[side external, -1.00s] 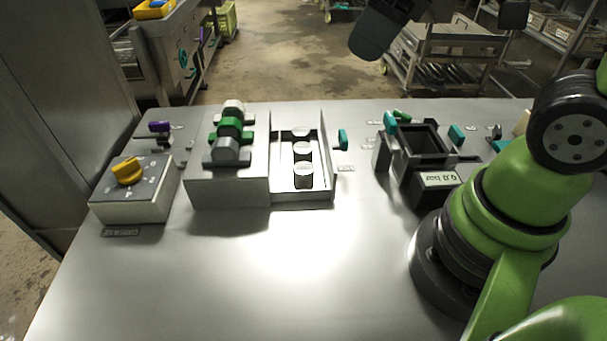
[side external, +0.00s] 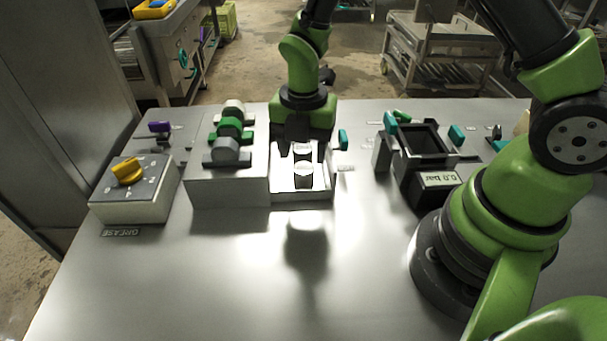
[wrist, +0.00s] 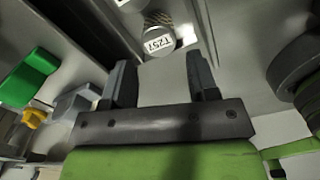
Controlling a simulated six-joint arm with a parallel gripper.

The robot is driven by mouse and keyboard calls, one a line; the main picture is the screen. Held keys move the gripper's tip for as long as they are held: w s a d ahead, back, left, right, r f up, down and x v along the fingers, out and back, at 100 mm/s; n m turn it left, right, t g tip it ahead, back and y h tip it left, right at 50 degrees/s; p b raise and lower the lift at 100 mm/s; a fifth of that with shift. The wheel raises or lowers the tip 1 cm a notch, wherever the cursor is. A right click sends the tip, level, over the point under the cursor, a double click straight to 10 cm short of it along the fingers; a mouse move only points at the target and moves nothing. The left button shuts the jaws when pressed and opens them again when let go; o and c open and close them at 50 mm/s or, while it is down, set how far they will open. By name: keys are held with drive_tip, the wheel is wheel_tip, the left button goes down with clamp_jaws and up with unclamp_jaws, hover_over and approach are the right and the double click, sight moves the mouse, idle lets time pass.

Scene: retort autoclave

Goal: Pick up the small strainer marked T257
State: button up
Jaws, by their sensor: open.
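The small strainer marked T257 (wrist: 158,42) is a round, light-capped piece with a mesh side, seen in the wrist view just beyond my fingertips. My gripper (wrist: 160,75) is open and empty, with its two fingers apart on either side of the line to the strainer. In the side view my gripper (side external: 298,143) hangs fingers down over the metal tray (side external: 302,194). Two round caps show in the tray there, but their marks are too small to read. My gripper and wrist hide the tray's far part.
Left of the tray stands a metal block (side external: 230,188) with grey, green and white handles. A box with a yellow knob (side external: 126,172) is further left. A teal handle (side external: 343,139) is close right of the tray; a black square holder (side external: 425,147) is beyond. The front bench is clear.

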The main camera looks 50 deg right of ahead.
sight(304, 167)
drive_tip(key=f, duration=0.6)
drive_tip(key=shift+w+d, duration=0.15)
drive_tip(key=shift+d, duration=0.05)
drive_tip(key=shift+r, duration=0.1)
drive_tip(key=c, duration=0.7)
drive_tip(key=shift+r, duration=0.1)
